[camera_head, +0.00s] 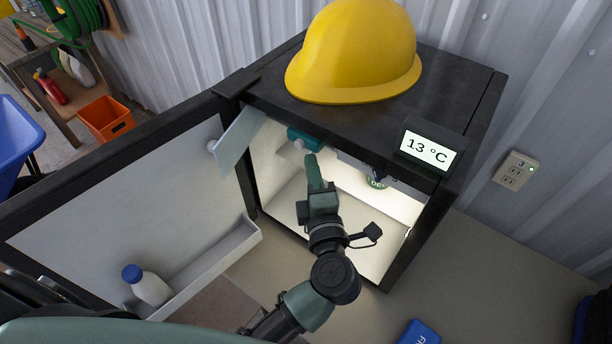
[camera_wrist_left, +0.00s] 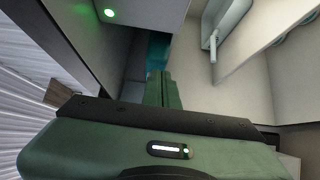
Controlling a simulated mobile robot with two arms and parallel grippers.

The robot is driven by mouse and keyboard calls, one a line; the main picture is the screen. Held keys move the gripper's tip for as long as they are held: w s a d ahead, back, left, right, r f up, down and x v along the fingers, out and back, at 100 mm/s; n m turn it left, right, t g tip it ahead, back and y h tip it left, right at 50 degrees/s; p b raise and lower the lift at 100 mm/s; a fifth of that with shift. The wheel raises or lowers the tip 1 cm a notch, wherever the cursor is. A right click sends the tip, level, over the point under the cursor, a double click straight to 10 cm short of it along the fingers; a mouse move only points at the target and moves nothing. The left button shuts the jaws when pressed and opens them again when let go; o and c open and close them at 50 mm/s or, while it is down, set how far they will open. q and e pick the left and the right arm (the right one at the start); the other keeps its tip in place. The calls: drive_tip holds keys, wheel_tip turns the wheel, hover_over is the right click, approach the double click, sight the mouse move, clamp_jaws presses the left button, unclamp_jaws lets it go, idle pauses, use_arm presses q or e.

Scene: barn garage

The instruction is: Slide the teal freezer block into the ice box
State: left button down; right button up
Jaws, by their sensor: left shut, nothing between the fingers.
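The teal freezer block (camera_head: 303,137) shows at the top left of the small fridge's lit interior, at the ice box mouth. It also shows in the left wrist view (camera_wrist_left: 157,48), just beyond my fingertips. How deep it sits is hard to tell. The ice box flap (camera_head: 240,140) stands open on the left. My left gripper (camera_head: 312,160) is shut and empty, with its fingers pointing at the block. In the left wrist view its fingertips (camera_wrist_left: 162,76) overlap the block's near edge; I cannot tell whether they touch. My right gripper is out of view.
The black fridge door (camera_head: 110,190) is swung open to the left, with a white bottle (camera_head: 150,288) in its shelf. A yellow hard hat (camera_head: 355,50) and a 13 °C display (camera_head: 428,148) are on the fridge. A blue pack (camera_head: 420,333) lies in front.

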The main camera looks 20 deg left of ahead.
sight(321, 149)
use_arm(q)
drive_tip(key=shift+w+d, duration=0.2)
drive_tip(key=shift+w, duration=0.25)
drive_tip(key=shift+a, duration=0.1)
drive_tip(key=shift+w+d, duration=0.3)
drive_tip(key=shift+w, duration=0.4)
drive_tip(key=shift+w+d, duration=0.3)
drive_tip(key=shift+w, duration=0.5)
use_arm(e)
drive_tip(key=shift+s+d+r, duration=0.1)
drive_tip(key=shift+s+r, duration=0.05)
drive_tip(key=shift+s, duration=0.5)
